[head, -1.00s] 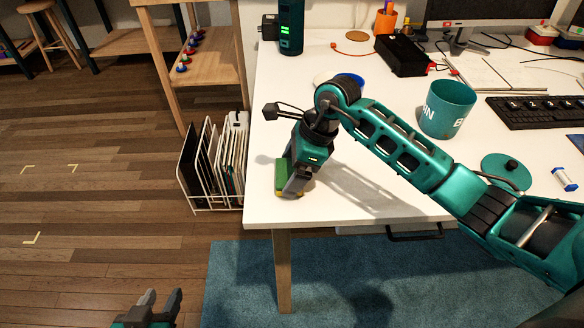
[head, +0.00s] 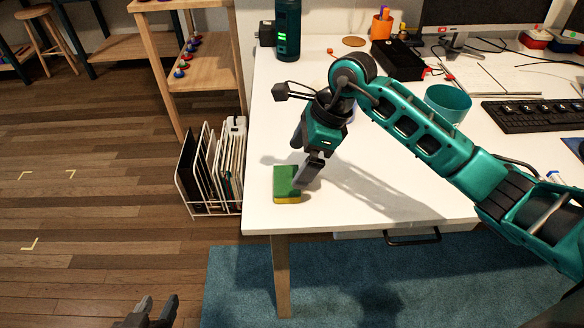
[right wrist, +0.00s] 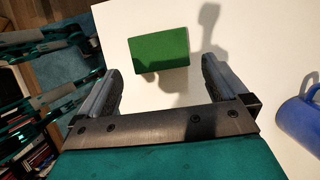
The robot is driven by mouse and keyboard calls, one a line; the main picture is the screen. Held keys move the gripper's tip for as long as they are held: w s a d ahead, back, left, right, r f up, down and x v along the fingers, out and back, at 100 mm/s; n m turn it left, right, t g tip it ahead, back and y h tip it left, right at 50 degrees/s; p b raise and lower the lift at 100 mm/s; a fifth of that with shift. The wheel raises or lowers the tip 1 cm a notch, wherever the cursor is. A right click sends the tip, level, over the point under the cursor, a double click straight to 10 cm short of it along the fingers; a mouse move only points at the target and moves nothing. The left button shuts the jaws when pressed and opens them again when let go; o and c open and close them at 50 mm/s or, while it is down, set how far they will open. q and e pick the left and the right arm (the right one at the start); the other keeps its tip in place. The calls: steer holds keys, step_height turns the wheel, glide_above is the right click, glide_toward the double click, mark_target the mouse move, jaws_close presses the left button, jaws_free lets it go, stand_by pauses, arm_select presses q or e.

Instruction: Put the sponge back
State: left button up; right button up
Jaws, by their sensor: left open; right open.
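The sponge (head: 287,181), green on top with a yellow underside, lies flat on the white table near its front left corner. In the right wrist view the sponge (right wrist: 159,54) shows as a green rectangle between and beyond my finger tips. My right gripper (head: 309,172) is open and empty, just above and to the right of the sponge, apart from it. The right gripper's two fingers (right wrist: 160,80) stand wide apart in the right wrist view. My left gripper (head: 154,308) is open and empty at the bottom left of the head view, over the floor.
A blue mug (right wrist: 301,119) is right of my gripper in the wrist view. A file rack (head: 212,170) stands left of the table. The front left tabletop is mostly clear.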

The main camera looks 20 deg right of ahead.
steer(key=v, duration=0.6)
steer(key=shift+s, duration=0.1)
stand_by(0.3)
